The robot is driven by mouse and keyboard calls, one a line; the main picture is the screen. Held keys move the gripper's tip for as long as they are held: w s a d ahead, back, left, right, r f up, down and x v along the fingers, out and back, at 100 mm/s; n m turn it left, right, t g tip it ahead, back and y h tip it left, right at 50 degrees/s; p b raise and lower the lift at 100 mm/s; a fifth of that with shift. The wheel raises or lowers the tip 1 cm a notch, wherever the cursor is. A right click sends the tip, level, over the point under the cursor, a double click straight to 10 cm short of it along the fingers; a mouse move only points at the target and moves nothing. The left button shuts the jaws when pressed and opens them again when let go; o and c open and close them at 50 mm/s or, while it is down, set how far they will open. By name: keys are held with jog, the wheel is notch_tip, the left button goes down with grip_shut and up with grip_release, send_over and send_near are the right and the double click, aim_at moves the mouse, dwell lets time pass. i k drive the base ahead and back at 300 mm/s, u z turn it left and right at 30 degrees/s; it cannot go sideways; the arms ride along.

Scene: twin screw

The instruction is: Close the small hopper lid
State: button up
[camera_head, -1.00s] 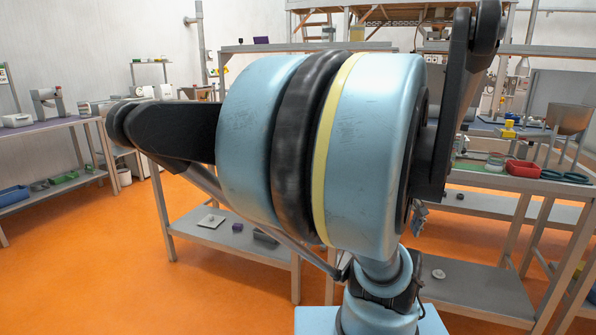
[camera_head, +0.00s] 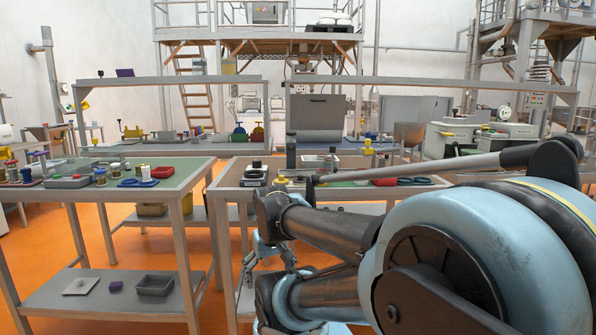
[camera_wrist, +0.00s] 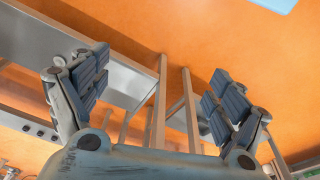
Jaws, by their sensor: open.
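No small hopper lid can be made out for certain. In the head view, a grey metal funnel-shaped vessel (camera_head: 409,133) stands behind the right-hand table; it looks like a hopper, but I cannot tell whether it has a lid. My gripper (camera_wrist: 158,90) is open and empty in the wrist view, its two padded fingers wide apart. Orange floor and table frames show between and beyond them. In the head view, my gripper is low, in front of the right-hand table, partly hidden by my arm, and well apart from the vessel.
A left table (camera_head: 180,181) holds spools, trays and tools. A right table (camera_head: 228,180) holds small items and a red tray (camera_head: 385,181). Orange floor shows between the tables.

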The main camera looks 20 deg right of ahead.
aim_at(428, 103)
jog(key=z, duration=3.1)
jog(key=i, duration=3.25)
jog(key=u, duration=0.35)
